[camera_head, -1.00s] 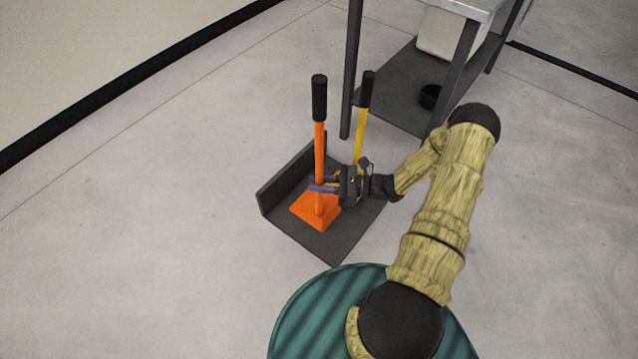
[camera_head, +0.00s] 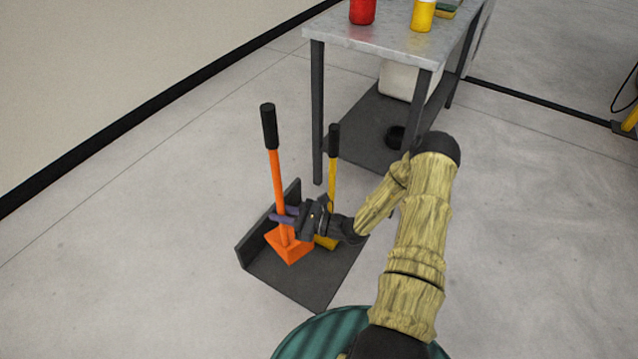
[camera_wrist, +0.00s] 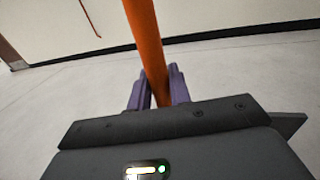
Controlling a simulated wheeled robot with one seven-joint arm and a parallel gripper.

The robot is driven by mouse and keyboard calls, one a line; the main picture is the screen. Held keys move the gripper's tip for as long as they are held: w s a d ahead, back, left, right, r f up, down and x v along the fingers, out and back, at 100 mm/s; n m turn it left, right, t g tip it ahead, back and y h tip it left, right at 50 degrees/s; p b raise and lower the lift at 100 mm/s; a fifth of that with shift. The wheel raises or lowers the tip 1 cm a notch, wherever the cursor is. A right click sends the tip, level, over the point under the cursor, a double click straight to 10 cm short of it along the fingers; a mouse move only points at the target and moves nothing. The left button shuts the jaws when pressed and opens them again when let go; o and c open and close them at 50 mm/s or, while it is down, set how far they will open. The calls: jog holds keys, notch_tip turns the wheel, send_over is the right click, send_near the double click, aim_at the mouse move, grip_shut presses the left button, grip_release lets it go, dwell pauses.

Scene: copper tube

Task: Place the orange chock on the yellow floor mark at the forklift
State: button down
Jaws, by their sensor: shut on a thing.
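The orange chock (camera_head: 289,246) has a long orange handle with a black grip and stands at the dark tray (camera_head: 318,290). Its handle leans a little to the left in the head view. My gripper (camera_head: 284,217) is shut on the handle, low down above the block. In the wrist view the purple fingers (camera_wrist: 157,90) stand on either side of the orange handle (camera_wrist: 146,40). I cannot tell whether the block touches the tray. The forklift is not clearly identifiable, and no yellow floor mark shows.
A yellow chock (camera_head: 332,180) with a black grip stands just behind my gripper, partly hidden. A metal table (camera_head: 385,38) holds a red container (camera_head: 362,11) and a yellow one (camera_head: 423,14). A yellow and dark object (camera_head: 629,121) shows at the right edge. Floor on the right is clear.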

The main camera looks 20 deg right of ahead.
aim_at(277, 200)
jog(key=w+r+m+t+h+p, duration=0.2)
jog(key=r+t+h, duration=0.1)
jog(key=shift+w+a+r+m, duration=0.1)
jog(key=shift+w+a+m, duration=0.05)
jog(key=shift+w+m, duration=0.2)
jog(key=shift+w+d+r+m+t+h+p, duration=0.1)
jog(key=shift+w+d+m+t+h+p, duration=0.25)
jog(key=shift+m+t+h+p, duration=0.85)
jog(key=shift+w+d+r+m+t+h+p, duration=0.1)
jog(key=shift+w+d+m+h+p, duration=0.4)
jog(key=shift+m+h, duration=1.4)
jog(key=shift+w+d+r+m+t+h+p, duration=0.15)
jog(key=shift+m+t+h+p, duration=0.7)
jog(key=shift+h, duration=1.55)
jog(key=shift+g, duration=0.25)
jog(key=shift+f, duration=0.1)
